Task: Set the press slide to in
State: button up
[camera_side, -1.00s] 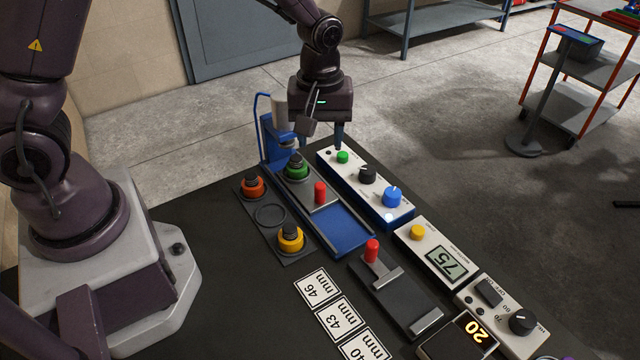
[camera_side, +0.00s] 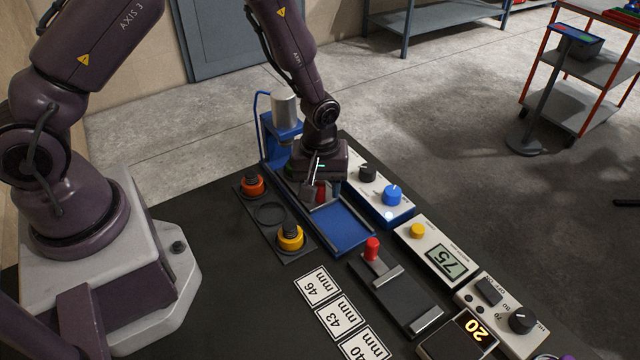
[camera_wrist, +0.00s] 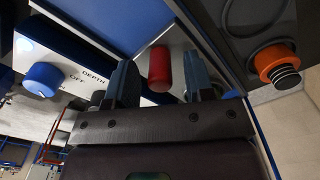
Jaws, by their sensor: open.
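The press (camera_side: 284,115) is a blue frame with a grey cylinder, at the back of the black table. A blue rail (camera_side: 345,230) runs from it toward the front right. The slide's red handle (camera_side: 321,190) is partly covered by my gripper (camera_side: 325,196), which is lowered around it. In the wrist view the red handle (camera_wrist: 159,62) stands between the two fingers of my gripper (camera_wrist: 160,86). The fingers are open, with a gap visible on each side of the handle. The slide's plate and the green-topped piece on it are mostly hidden by my gripper in the side view.
A control box with a blue knob (camera_side: 392,195) stands close along the rail's right side. A dark holder with an orange piece (camera_side: 252,184) and a yellow piece (camera_side: 290,237) lies on the left. A second red handle (camera_side: 372,249) stands nearer the front.

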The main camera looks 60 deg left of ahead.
grip_shut()
jog(key=shift+a, duration=2.1)
jog(key=shift+c, duration=1.6)
grip_release()
jog(key=shift+a, duration=0.1)
jog(key=o, duration=0.3)
notch_tip(320, 180, up, 13)
